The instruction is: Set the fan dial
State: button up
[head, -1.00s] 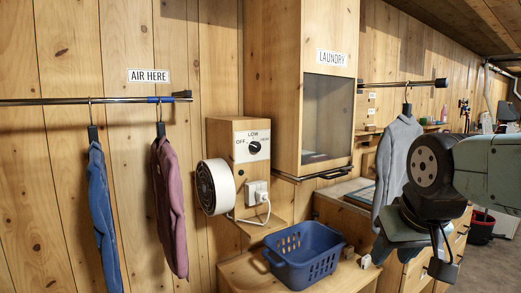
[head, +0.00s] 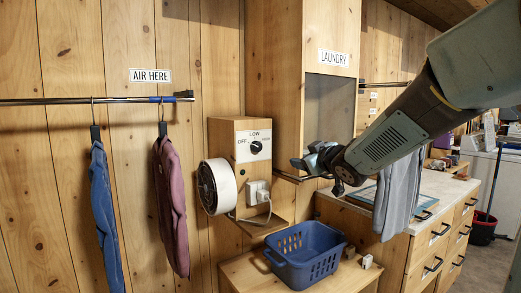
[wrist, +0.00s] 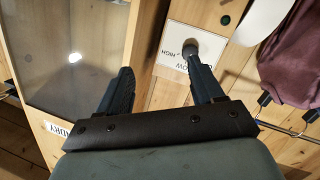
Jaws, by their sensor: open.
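The fan dial (head: 256,147) is a black round knob on a white plate marked OFF, LOW and HIGH, on the front of a wooden box. Its pointer is too small to read surely. The white round fan (head: 217,186) sits on the box's left side. My gripper (head: 301,163) is to the right of the dial, apart from it in the head view. In the wrist view my gripper (wrist: 161,75) is open and empty, and the picture is upside down. There the dial (wrist: 190,48) shows by the tip of the right finger; I cannot tell whether they touch.
The laundry cabinet (head: 275,80) stands just right of the fan box, close to my gripper. A plug and cable (head: 258,192) are below the dial. A blue basket (head: 305,257) sits on the bench below. Blue (head: 104,210) and maroon (head: 172,205) garments hang from the left rail.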

aim_at(258, 147)
jog(key=w+a+n+y, duration=0.1)
jog(key=w+a, duration=0.3)
jog(key=w+a+n+y, duration=0.1)
jog(key=w+a+y, duration=0.1)
jog(key=w+a, duration=0.2)
jog(key=w+a+n+g+y, duration=0.1)
jog(key=w+a+y, duration=0.1)
jog(key=w+a, duration=0.3)
jog(key=shift+a, duration=0.2)
jog(key=shift+c, duration=0.2)
